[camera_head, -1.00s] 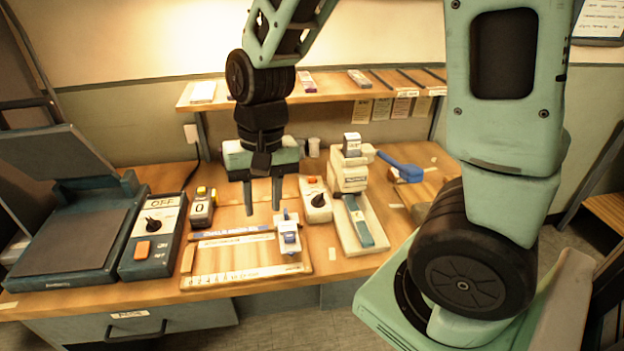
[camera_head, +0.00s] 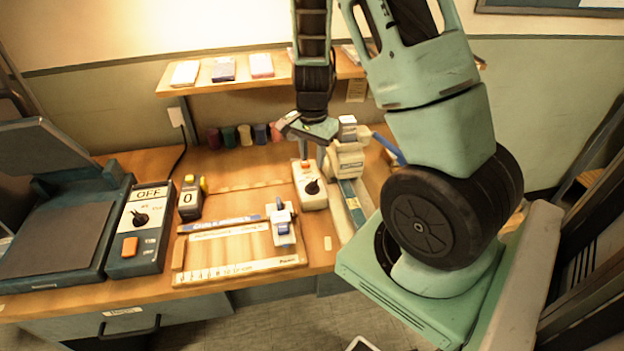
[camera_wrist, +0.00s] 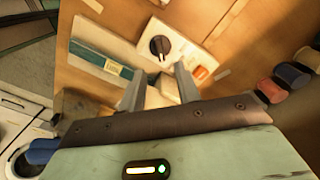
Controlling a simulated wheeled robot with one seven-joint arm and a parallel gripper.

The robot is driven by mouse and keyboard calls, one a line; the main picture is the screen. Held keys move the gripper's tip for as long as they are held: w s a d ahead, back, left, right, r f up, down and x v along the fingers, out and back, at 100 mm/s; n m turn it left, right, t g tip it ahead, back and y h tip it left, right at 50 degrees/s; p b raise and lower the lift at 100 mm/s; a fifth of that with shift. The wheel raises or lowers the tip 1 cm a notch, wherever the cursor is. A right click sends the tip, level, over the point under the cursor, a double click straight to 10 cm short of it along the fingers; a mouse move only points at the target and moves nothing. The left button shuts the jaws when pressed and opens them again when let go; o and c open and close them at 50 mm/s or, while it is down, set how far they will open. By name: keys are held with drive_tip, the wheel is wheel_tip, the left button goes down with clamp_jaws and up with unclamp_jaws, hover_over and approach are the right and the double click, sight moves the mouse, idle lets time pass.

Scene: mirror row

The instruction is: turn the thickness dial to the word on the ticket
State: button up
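A pale control box (camera_head: 309,198) with an orange button and a black dial (camera_head: 312,187) sits mid-bench. The dial also shows in the wrist view (camera_wrist: 160,47), with a light pointer mark; no word beside it is readable. A dark box (camera_head: 137,232) at the left has another black dial (camera_head: 141,218) under the word OFF. I cannot tell which is the thickness dial. A pale card (camera_head: 356,90) hangs below the shelf, unreadable; I cannot tell whether it is the ticket. My gripper (camera_wrist: 160,88) is open and empty, its fingers near the pale box's button end.
A cream machine (camera_head: 345,160) with a teal strip stands close right of the pale box. A ruled board (camera_head: 240,268) with a clamp lies in front. Several spools (camera_head: 245,135) stand behind. The shelf (camera_head: 200,84) overhangs the back.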

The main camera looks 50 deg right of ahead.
sight(312, 182)
wheel_tip(312, 182, down, 8)
drive_tip(key=shift+f, duration=0.1)
idle(0.4)
clamp_jaws()
